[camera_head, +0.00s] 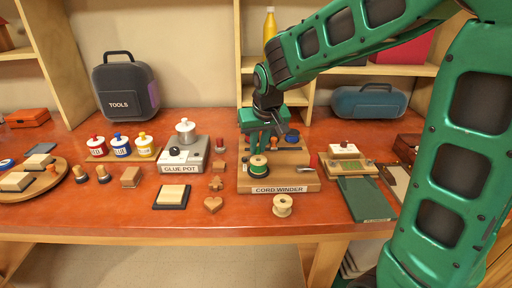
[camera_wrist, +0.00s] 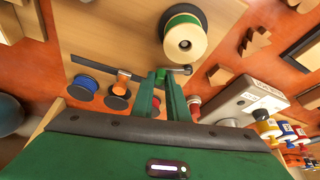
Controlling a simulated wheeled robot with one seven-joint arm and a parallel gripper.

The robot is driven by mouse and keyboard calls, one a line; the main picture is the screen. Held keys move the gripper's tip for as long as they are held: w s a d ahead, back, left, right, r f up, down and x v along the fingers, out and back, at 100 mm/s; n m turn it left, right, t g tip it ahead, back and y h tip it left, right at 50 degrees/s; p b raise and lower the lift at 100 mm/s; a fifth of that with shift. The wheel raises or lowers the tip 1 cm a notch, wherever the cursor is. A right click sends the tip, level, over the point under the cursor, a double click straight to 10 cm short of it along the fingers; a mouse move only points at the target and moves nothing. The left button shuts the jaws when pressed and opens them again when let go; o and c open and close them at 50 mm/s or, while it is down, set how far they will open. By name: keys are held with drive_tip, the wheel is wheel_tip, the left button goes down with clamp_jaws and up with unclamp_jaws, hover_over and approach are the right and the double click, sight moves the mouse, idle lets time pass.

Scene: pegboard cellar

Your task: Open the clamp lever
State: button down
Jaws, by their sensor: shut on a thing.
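The cord winder (camera_head: 285,187) is a wooden stepped block with a white label, on the red-brown bench in the head view. A green-wound spool (camera_head: 258,167) stands on it and also shows in the wrist view (camera_wrist: 185,38). My gripper (camera_head: 262,140) reaches down over the winder's upper part. In the wrist view its two green fingers (camera_wrist: 167,82) are shut on the small grey clamp lever (camera_wrist: 182,70), whose end sticks out to the right. The rest of the lever is hidden by the fingers. In the head view my gripper hides the lever.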

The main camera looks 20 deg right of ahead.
drive_tip(key=shift+w, duration=0.1)
idle(0.4)
drive_tip(key=c, duration=1.7)
unclamp_jaws()
drive_tip(key=v, duration=1)
drive_tip(key=shift+r, duration=0.3)
